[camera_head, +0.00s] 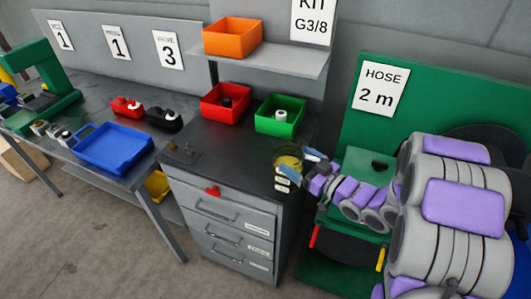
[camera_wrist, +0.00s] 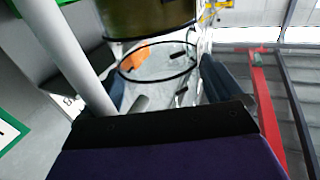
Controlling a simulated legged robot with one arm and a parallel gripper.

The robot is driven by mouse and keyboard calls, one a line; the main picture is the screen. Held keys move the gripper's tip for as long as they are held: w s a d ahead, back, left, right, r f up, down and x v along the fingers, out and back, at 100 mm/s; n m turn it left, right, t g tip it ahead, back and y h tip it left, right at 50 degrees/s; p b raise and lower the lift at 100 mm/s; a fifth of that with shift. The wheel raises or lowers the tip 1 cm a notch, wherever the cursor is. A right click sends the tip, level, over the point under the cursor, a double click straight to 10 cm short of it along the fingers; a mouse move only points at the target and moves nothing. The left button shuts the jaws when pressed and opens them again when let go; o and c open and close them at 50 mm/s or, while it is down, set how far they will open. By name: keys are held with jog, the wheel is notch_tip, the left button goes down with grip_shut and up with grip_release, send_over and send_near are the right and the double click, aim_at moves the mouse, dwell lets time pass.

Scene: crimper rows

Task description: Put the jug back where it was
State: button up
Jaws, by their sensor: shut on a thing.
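The jug (camera_head: 288,160) is a see-through vessel with yellowish contents and white labels low on its side. It appears at the right edge of the dark cabinet top. My gripper (camera_head: 304,166) reaches it from the right and is shut on it. In the wrist view the jug (camera_wrist: 150,20) stands between the two dark fingers (camera_wrist: 168,85). Its dark rim bands and olive contents show there. Part of the jug is hidden by the fingers in the head view. I cannot tell whether its base touches the cabinet top.
A green bin (camera_head: 279,121) and a red bin (camera_head: 225,107) stand behind the jug on the cabinet top (camera_head: 235,150). An orange bin (camera_head: 232,40) sits on the shelf above. The green hose board (camera_head: 430,100) is at right. The cabinet top's front is mostly clear.

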jog(key=w+a+f+b, duration=0.2)
jog(key=w+a+f, duration=0.3)
jog(key=w+a, duration=0.5)
jog(key=shift+w, duration=0.45)
jog(key=shift+d, duration=0.1)
jog(key=o, duration=1.2)
jog(key=shift+o, duration=0.3)
jog(key=shift+d, duration=0.15)
